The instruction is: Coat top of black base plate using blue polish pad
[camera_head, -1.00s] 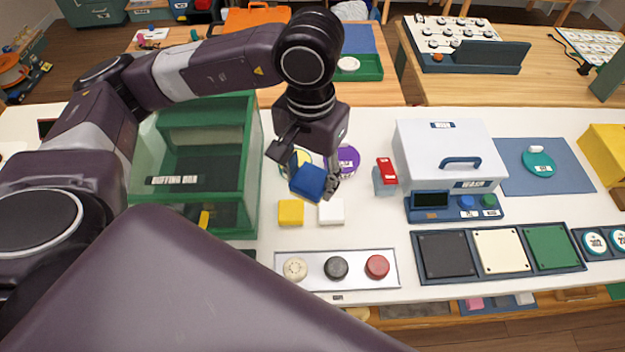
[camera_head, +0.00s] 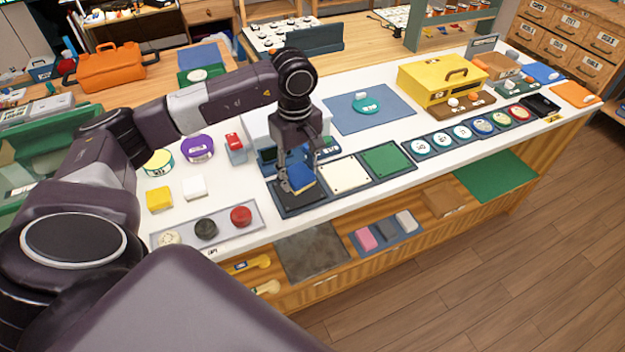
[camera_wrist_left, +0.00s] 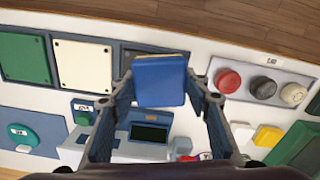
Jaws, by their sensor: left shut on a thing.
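The blue polish pad (camera_head: 301,176) is a small blue block with a thin yellowish edge; it also shows in the left wrist view (camera_wrist_left: 160,82). My left gripper (camera_head: 297,181) is shut on it, with a finger on each side in the left wrist view (camera_wrist_left: 160,96). The pad is tilted and sits over the black base plate (camera_head: 290,203), hiding part of it. I cannot tell whether pad and plate touch. The plate lies at the left end of a dark tray, beside a cream plate (camera_head: 343,173) and a green plate (camera_head: 387,158). My right gripper is not in view.
A white box (camera_head: 257,128) with a blue panel stands just behind the plates. Left are a yellow block (camera_head: 159,198), a white block (camera_head: 194,186) and a tray of round knobs (camera_head: 206,228). Round labelled discs (camera_head: 462,132) lie to the right. The counter's front edge is close.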

